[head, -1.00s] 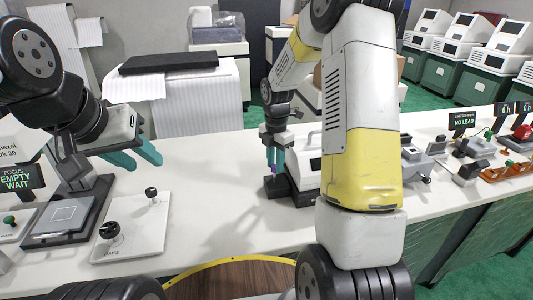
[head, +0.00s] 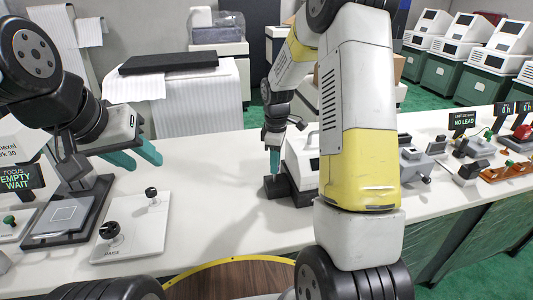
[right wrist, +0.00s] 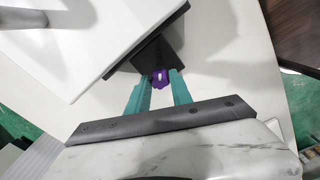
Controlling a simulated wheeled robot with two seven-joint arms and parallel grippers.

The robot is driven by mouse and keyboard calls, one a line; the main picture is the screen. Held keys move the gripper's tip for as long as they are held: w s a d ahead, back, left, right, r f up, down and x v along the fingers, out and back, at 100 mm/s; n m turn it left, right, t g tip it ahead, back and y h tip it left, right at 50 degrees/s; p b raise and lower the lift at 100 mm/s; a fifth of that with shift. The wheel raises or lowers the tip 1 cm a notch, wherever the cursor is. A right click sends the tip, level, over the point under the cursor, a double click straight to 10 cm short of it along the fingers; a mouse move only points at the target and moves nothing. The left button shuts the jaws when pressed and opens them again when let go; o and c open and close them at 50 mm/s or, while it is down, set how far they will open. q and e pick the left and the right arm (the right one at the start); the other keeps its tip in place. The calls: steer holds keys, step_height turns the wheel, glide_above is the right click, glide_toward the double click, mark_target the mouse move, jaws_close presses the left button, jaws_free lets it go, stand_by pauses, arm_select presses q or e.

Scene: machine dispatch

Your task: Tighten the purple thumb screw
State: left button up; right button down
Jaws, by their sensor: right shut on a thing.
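The purple thumb screw (right wrist: 160,79) shows in the right wrist view between the teal fingertips of my right gripper (right wrist: 161,86). It sits against a black block (right wrist: 158,52) on the side of a white machine. In the head view my right gripper (head: 274,162) points down at the black block (head: 277,187) beside the white machine (head: 303,160). Its fingers hide the screw there. The jaws are shut on the screw. My left gripper (head: 140,156) is open and empty above the left part of the table.
A white plate with two black knobs (head: 135,222) and a dark stand (head: 68,218) with an "EMPTY WAIT" sign (head: 16,182) are at the left. Small devices (head: 470,160) and a "NO LEAD" sign (head: 465,122) are at the right. The table's middle (head: 215,180) is clear.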

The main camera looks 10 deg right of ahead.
steer(key=m, duration=0.4)
steer(key=shift+m, duration=0.3)
steer(key=m, duration=0.3)
steer(key=shift+m, duration=0.4)
steer(key=m, duration=0.3)
steer(key=shift+m, duration=0.3)
steer(key=m, duration=0.4)
steer(key=shift+w+m, duration=0.1)
steer(key=shift+m, duration=0.2)
steer(key=m, duration=1.3)
steer(key=shift+m, duration=0.3)
